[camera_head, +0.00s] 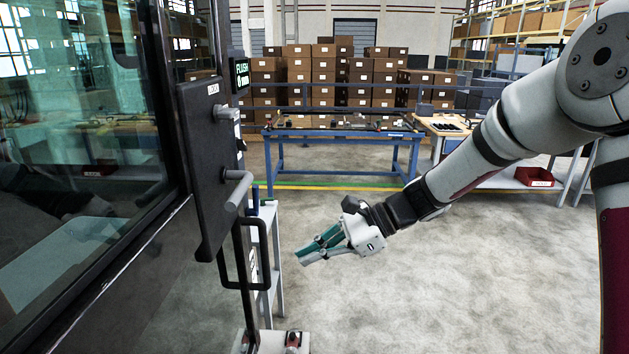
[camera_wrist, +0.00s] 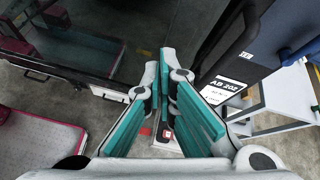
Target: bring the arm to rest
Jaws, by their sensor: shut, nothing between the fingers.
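My arm (camera_head: 500,130) reaches in from the right in the head view and slopes down to the left. My gripper (camera_head: 303,256) hangs in free air to the right of the cab trolley's black handle (camera_head: 262,255), apart from it. In the wrist view my gripper (camera_wrist: 164,82) shows its two teal-padded fingers close together at the tips, with nothing held. The cab's dark panel (camera_head: 207,165) carries a grey lever (camera_head: 237,188) and stands left of the gripper.
A large glass pane (camera_head: 80,150) fills the left. A blue workbench (camera_head: 340,145) stands behind, with stacked boxes (camera_head: 330,75) beyond. A red bin (camera_head: 534,176) sits at the right. The floor (camera_head: 400,300) below and right of the gripper is clear. A label (camera_wrist: 222,92) shows in the wrist view.

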